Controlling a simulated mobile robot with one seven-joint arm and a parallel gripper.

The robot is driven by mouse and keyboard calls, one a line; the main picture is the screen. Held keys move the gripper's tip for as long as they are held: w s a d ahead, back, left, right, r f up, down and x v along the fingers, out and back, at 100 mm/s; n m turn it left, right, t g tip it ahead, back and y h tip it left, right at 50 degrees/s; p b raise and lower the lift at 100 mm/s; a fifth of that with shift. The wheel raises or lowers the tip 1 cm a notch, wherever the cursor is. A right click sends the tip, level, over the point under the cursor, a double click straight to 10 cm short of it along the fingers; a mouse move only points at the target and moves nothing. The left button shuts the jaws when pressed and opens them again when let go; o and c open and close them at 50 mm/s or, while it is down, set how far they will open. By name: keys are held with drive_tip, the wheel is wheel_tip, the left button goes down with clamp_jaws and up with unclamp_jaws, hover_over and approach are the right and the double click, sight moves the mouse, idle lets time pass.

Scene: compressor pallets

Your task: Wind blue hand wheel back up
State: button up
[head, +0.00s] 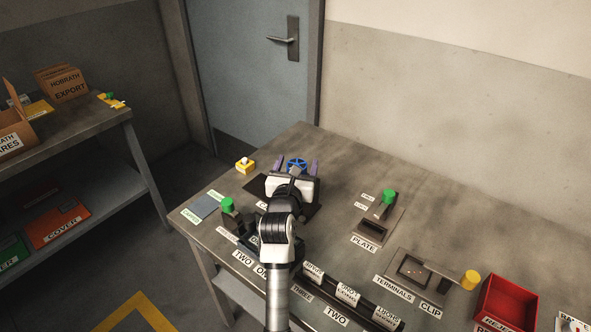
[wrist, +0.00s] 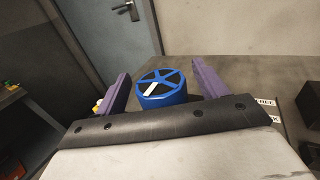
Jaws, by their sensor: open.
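The blue hand wheel (head: 297,165) stands near the far end of the table, just beyond my gripper. In the wrist view the blue hand wheel (wrist: 162,88) shows its spoked top, with one white mark on it. My gripper (head: 296,168) is open, and its purple fingers stand to the left and right of the wheel. In the wrist view my gripper (wrist: 160,85) has clear gaps on both sides of the wheel, and neither finger appears to touch it. The wheel's lower part is hidden behind the gripper's dark front edge.
A yellow block with a white top (head: 245,165) stands left of the wheel. A green knob (head: 227,204) is on the near left. The plate station (head: 372,232), terminals tray (head: 415,270), yellow knob (head: 470,280) and red bin (head: 508,302) lie to the right.

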drive_tip(key=s+b, duration=0.1)
drive_tip(key=s, duration=0.3)
drive_tip(key=s+a+b, duration=0.1)
drive_tip(key=s, duration=0.4)
drive_tip(key=s+a+b, duration=0.1)
drive_tip(key=s, duration=0.3)
drive_tip(key=shift+s+a+b, duration=0.25)
drive_tip(key=shift+s+b, duration=0.05)
drive_tip(key=shift+b, duration=0.05)
